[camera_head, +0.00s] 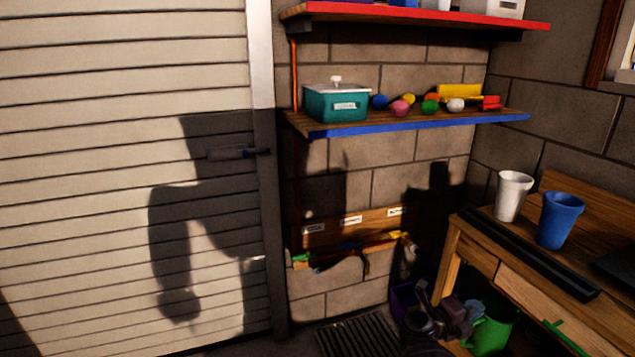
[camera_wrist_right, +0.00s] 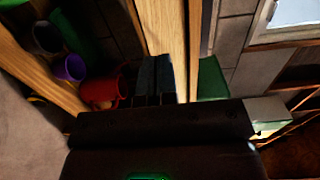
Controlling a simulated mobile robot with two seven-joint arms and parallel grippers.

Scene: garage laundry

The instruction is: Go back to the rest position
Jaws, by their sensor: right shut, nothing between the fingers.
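My right gripper (camera_head: 424,291) is low in the head view, beside the front leg of the wooden workbench (camera_head: 480,252). It is dark and partly lost in shadow. In the right wrist view its fingers (camera_wrist_right: 155,78) are together with nothing between them, in front of a pale wooden post (camera_wrist_right: 166,25). My left gripper is not in view; only shadows of my body fall on the slatted door (camera_head: 110,120).
A white cup (camera_head: 512,196) and a blue cup (camera_head: 561,220) stand on the workbench. A teal box (camera_head: 337,104) sits on the blue-edged shelf (camera_head: 420,124). A red bucket (camera_wrist_right: 103,90) shows in the wrist view.

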